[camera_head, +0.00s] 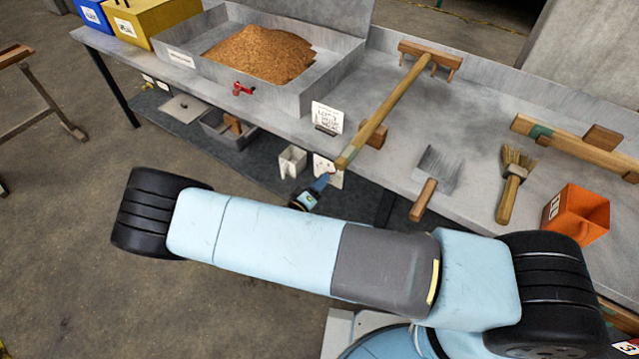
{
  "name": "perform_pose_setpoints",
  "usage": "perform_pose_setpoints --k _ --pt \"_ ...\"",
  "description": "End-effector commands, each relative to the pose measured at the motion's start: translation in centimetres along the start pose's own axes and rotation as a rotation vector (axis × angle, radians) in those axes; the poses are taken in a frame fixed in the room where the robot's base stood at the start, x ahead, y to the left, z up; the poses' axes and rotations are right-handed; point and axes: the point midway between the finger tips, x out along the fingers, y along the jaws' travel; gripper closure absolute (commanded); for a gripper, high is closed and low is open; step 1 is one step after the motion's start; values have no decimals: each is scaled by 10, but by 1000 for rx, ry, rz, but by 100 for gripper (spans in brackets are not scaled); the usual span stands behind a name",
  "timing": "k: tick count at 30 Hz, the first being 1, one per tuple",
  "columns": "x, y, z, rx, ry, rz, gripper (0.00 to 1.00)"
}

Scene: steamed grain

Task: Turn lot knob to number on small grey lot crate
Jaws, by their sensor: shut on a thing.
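A small white plate (331,168) with dark marks is on the bench's front, below the long wooden rake's handle end. It seems to be the lot knob's dial, but the knob itself is hidden or too small to make out. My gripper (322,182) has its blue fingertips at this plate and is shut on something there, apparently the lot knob. The number it points to cannot be read. A small grey crate (212,127) with a brown block in it stands low under the bench. I cannot read a number on it or tell if it is the lot crate.
Yellow (150,22) and blue (92,14) bins stand at far left.

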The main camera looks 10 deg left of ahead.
Motion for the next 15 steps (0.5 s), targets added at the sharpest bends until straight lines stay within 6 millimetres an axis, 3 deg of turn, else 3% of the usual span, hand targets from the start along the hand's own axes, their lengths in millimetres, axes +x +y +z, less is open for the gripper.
perform_pose_setpoints --k 12,13,15 --pt "-2 -3 0 7 1 -8 95" --pt "-2 -3 -1 7 1 -8 63" --pt "-2 -3 -1 7 1 -7 56"
